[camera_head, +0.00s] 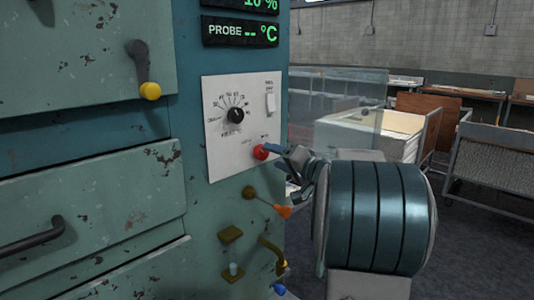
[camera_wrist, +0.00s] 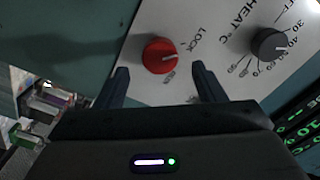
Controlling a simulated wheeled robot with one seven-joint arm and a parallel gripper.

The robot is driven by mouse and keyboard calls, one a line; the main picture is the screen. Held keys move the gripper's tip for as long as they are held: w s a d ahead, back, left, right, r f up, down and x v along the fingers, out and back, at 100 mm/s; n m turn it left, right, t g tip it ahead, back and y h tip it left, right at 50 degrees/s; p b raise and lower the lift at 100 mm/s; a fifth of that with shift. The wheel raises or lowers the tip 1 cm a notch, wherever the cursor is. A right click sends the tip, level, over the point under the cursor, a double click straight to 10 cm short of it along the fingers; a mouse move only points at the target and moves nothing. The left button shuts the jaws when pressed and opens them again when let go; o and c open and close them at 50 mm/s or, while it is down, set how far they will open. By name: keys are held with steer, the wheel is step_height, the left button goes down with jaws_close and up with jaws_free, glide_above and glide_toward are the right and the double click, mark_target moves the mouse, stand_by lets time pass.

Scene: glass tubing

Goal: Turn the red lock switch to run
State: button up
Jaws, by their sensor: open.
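The red lock switch (camera_head: 261,152) is a round knob low on the white control panel (camera_head: 217,165). In the wrist view the red knob (camera_wrist: 157,51) has a white mark pointing right, toward the side where the word LOCK and a smaller blurred label are printed. I cannot tell exactly which label the mark meets. My gripper (camera_head: 284,158) is at the panel's lower right, close to the knob. In the wrist view my gripper (camera_wrist: 160,70) is open, one finger on each side of the knob's lower part, with visible gaps. Nothing is held.
A black heat dial (camera_head: 236,115) and a white rocker switch (camera_head: 270,102) share the panel. An orange-tipped lever (camera_head: 283,211) and a brass handle (camera_head: 271,250) stick out below. A yellow-ended handle (camera_head: 150,90) is to the left. Carts stand behind at right.

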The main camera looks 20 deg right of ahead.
mark_target(264, 153)
steer(key=shift+x, duration=2.2)
steer(key=c, duration=1)
